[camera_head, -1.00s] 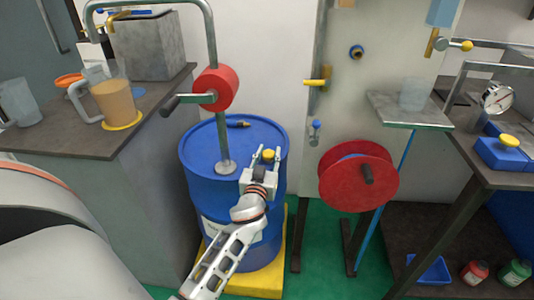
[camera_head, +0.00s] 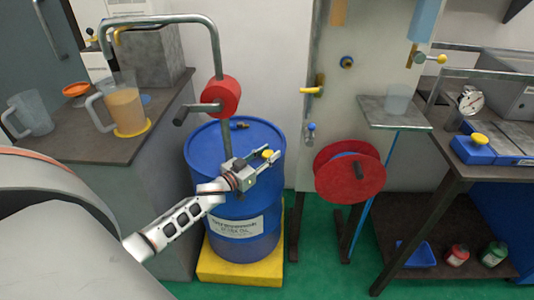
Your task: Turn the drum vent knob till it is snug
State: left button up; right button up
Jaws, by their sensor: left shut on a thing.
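The blue drum (camera_head: 215,170) stands upright on a yellow base (camera_head: 240,268), with a label on its front. The yellow vent knob (camera_head: 267,153) is on the right part of the drum's top. My left gripper (camera_head: 269,156) reaches over the drum from the left, its fingers pointing right and slightly away. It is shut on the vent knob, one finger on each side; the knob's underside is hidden. My right gripper is not in view.
A grey pump pipe with a red body (camera_head: 221,95) and crank rises from the drum, close behind my gripper. A bench with a jug (camera_head: 125,105) is at left. A red reel (camera_head: 350,178) stands to the right. A shelf table with blue boxes (camera_head: 485,150) is at far right.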

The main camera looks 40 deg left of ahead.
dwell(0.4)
pick_arm(q)
jog(key=o, duration=1.1)
jog(key=shift+w, duration=0.1)
jog(key=shift+s+a+f, duration=0.1)
jog(key=shift+s, duration=0.35)
jog(key=s, duration=0.3)
jog(key=s+a, duration=0.1)
jog(key=s, duration=0.7)
jog(key=shift+a, duration=0.3)
